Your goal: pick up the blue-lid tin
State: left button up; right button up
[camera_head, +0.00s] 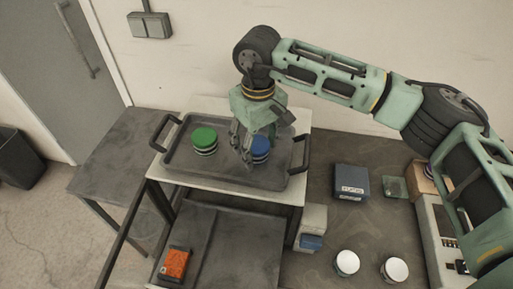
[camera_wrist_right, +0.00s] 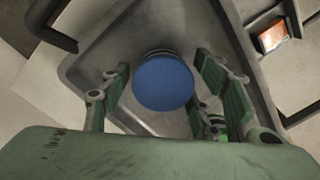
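The blue-lid tin (camera_head: 261,148) stands upright on the right part of a dark grey tray (camera_head: 216,168), partly hidden by my right gripper. My right gripper (camera_head: 243,147) points down at the tin's left side in the head view. In the right wrist view the round blue lid (camera_wrist_right: 163,84) shows between the spread fingers of my right gripper (camera_wrist_right: 164,70), with gaps on both sides. The gripper is open and holds nothing. I cannot tell how far the fingertips reach down along the tin. My left gripper is not in view.
A green-lid tin (camera_head: 204,140) stands on the tray's left part. The tray has raised handles (camera_head: 164,132) at both ends. Right of it are a dark blue box (camera_head: 351,181) and two white-lid tins (camera_head: 347,262). An orange item (camera_head: 175,263) lies lower left.

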jog(key=c, duration=0.9)
jog(key=shift+c, duration=0.2)
jog(key=shift+r, duration=0.15)
